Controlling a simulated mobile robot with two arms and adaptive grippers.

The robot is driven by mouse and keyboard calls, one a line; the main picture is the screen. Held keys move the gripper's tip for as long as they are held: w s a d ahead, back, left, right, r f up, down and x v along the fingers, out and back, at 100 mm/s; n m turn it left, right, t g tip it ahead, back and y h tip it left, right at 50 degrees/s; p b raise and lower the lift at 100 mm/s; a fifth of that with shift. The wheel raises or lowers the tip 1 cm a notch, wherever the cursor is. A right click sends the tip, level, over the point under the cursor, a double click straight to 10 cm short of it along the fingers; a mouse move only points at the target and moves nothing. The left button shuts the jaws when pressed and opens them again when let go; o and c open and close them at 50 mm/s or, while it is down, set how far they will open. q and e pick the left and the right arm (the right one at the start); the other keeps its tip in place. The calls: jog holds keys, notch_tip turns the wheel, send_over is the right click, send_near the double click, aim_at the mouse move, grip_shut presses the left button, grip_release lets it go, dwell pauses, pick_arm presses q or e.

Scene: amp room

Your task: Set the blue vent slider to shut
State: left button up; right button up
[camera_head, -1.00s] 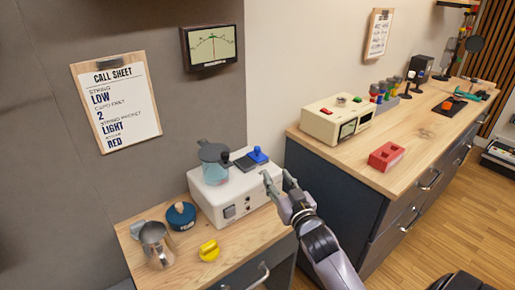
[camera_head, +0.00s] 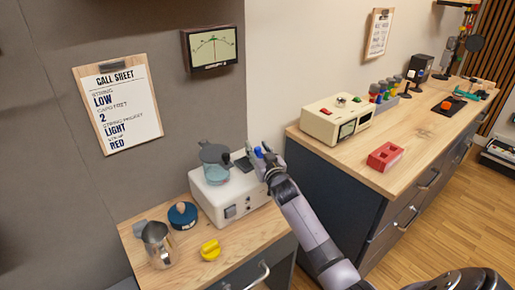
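The blue vent slider (camera_head: 257,152) sits at the back right of the white box (camera_head: 226,198) on the low wooden cabinet. Only a small patch of its blue knob shows, between the fingers of my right gripper (camera_head: 257,149). The gripper reaches in from the lower right, with one fingertip on each side of the knob. The fingers look apart, but I cannot tell whether they touch it. Much of the slider's track is hidden behind the gripper. My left gripper is not in view.
A clear jug (camera_head: 215,171) with a grey lid stands on the white box, left of the slider. A metal pitcher (camera_head: 158,245), a dark blue round lidded thing (camera_head: 183,215) and a yellow knob (camera_head: 210,250) are in front. The taller counter (camera_head: 430,130) rises to the right.

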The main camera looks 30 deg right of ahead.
jog(key=shift+w, duration=0.2)
jog(key=shift+c, duration=0.6)
grip_shut()
